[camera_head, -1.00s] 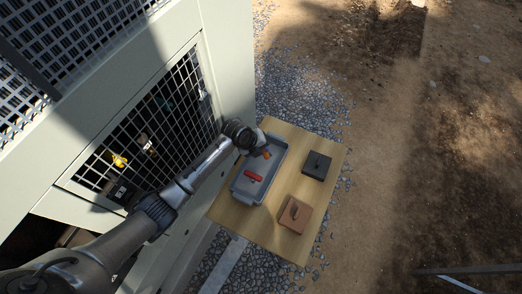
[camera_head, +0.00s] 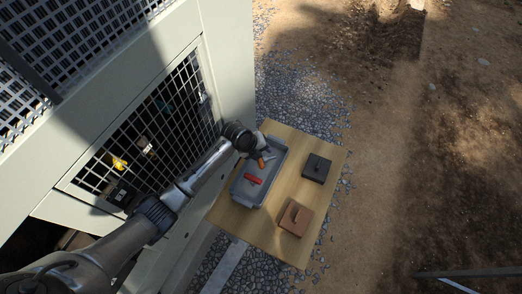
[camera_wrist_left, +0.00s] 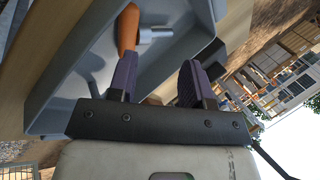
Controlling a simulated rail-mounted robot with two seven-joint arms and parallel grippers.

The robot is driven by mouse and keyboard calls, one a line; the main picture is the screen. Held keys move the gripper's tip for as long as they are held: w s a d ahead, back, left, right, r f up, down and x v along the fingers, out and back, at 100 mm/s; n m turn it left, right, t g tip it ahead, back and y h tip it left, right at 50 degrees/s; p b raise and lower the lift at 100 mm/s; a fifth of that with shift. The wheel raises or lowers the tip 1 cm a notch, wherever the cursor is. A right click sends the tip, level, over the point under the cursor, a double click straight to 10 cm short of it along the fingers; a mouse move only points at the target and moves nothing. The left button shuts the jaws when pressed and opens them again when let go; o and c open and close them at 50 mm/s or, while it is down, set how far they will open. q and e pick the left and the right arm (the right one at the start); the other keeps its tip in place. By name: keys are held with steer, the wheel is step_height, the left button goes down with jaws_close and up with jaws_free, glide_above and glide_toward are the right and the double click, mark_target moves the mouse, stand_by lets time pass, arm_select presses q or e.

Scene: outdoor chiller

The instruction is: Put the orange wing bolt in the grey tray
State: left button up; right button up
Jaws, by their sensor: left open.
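The grey tray (camera_head: 240,194) stands on the wooden table beside the cabinet. It fills much of the left wrist view (camera_wrist_left: 62,92). The orange wing bolt (camera_head: 262,162) is at the tray's far end, under my left gripper (camera_head: 264,152). In the left wrist view the orange part (camera_wrist_left: 128,28) and a short metal shank show just beyond the fingers, apparently inside the tray. My left gripper (camera_wrist_left: 158,75) is open; a bit of orange also shows low between its fingers. Whether they touch the bolt is unclear. My right gripper is not in view.
A red piece (camera_head: 253,179) lies in the tray. A black block with a handle (camera_head: 316,168) and a brown one (camera_head: 297,218) sit on the table (camera_head: 274,230) to the right. The cabinet's mesh panel (camera_head: 165,120) is close on the left, with a yellow part (camera_head: 117,162) there.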

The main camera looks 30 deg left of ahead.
arm_select(q)
steer(key=p+v, duration=0.7)
steer(key=shift+r, duration=0.2)
steer(key=shift+s, duration=0.15)
steer(key=s+d+n, duration=0.1)
steer(key=s, duration=0.1)
steer(key=s+d+f+n, duration=0.1)
steer(key=s, duration=0.2)
steer(key=s+d+n, duration=0.1)
steer(key=s+n, duration=0.1)
steer(key=shift+s+d+f, duration=0.2)
steer(key=shift+s+f, duration=0.05)
steer(key=shift+f, duration=0.1)
steer(key=s+n, duration=0.2)
steer(key=s+d+n, duration=0.1)
steer(key=s+n, duration=0.1)
steer(key=s, duration=0.1)
steer(key=s+n+y, duration=0.1)
steer(key=s, duration=0.2)
steer(key=shift+s+d+r+n, duration=0.15)
steer(key=shift+d+n, duration=0.15)
steer(key=shift+n, duration=0.1)
steer(key=s+a+r+n+y, duration=0.1)
steer(key=s+a+r+n, duration=0.1)
steer(key=s+n, duration=0.5)
steer(key=s+a+r+n+y, duration=0.2)
steer(key=s+r+n, duration=0.3)
steer(key=s+n, duration=0.3)
steer(key=shift+s, duration=1.05)
